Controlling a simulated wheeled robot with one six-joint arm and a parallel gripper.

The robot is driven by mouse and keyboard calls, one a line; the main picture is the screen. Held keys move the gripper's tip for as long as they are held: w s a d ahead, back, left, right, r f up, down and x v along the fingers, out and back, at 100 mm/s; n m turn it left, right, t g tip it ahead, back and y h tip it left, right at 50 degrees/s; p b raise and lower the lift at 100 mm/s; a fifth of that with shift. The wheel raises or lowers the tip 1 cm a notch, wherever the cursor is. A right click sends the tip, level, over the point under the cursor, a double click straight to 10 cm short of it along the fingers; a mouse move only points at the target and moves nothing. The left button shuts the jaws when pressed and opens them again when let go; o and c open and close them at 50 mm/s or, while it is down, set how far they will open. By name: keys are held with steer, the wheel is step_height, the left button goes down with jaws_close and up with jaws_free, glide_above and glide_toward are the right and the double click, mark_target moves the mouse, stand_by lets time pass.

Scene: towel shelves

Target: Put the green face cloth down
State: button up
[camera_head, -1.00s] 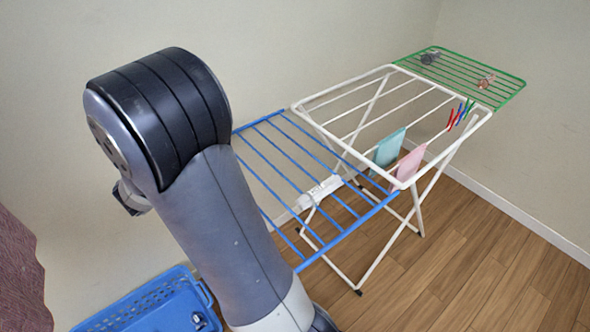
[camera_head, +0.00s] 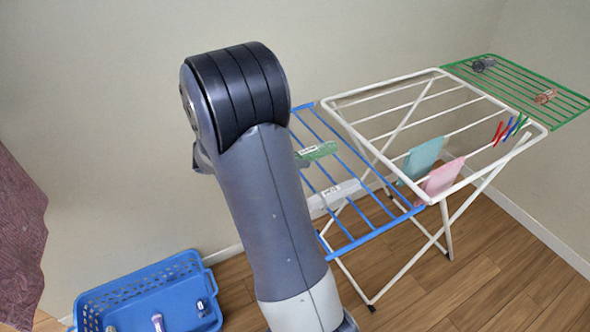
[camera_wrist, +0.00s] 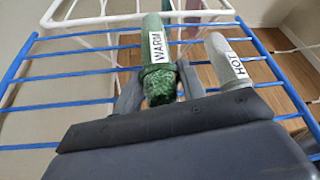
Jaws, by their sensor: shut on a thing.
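The green face cloth (camera_wrist: 158,86) is a rolled green bundle with a white WARM label, seen in the wrist view. My gripper (camera_wrist: 160,92) is shut on it, with a grey finger on each side. The roll points away from me, over the blue bars. In the head view the green cloth (camera_head: 321,150) shows at the blue wing's left side, right of my arm; my fingers are hidden there. I cannot tell whether the cloth touches the bars.
A pale roll labelled HOT (camera_wrist: 232,75) lies to the right. The drying rack has a blue wing (camera_head: 385,229), white middle frame (camera_head: 395,78) and green wing (camera_head: 550,88). Teal (camera_head: 422,157) and pink (camera_head: 441,178) cloths hang there. A blue basket (camera_head: 135,284) stands lower left.

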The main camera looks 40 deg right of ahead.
steer(key=shift+f, duration=1.75)
steer(key=shift+f, duration=0.15)
steer(key=o, duration=1)
steer(key=shift+r, duration=0.25)
steer(key=v, duration=1.2)
steer(key=shift+f, duration=0.15)
